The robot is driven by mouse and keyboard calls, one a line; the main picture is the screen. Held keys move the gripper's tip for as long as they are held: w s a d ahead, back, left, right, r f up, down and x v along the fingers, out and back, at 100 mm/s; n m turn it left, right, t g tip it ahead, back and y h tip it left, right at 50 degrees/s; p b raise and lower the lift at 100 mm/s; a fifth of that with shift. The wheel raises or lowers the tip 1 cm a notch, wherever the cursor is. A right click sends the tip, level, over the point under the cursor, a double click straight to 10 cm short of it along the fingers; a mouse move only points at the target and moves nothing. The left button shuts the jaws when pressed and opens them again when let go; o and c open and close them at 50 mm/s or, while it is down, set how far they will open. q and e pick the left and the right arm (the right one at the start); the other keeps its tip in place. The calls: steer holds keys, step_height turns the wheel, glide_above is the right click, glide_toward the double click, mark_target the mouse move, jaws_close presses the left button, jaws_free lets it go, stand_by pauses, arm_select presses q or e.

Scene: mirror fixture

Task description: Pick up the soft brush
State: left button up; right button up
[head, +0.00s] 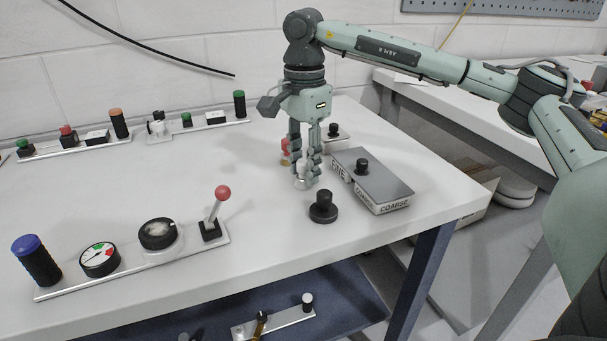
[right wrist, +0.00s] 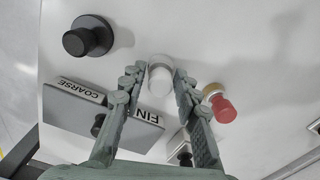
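My right gripper (head: 305,180) points straight down over the table, its fingers open around a small white rounded piece (head: 301,183). In the right wrist view this white piece (right wrist: 160,80) lies between the two fingertips, with a narrow gap visible on each side. A red-topped piece with a tan band (right wrist: 220,103) stands just outside one finger; in the head view the red piece (head: 285,150) is partly hidden behind the gripper. A black knobbed piece (head: 323,207) stands in front. I cannot tell for certain which is the soft brush. My left gripper is out of view.
A grey-topped block marked FINE and COARSE (head: 385,182) with a black knob lies close to the right of the gripper. A strip with a red-knobbed lever (head: 215,210) and dials stands at the front left. The middle of the table is clear.

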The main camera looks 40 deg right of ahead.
jaws_close()
steer(key=shift+r, duration=0.15)
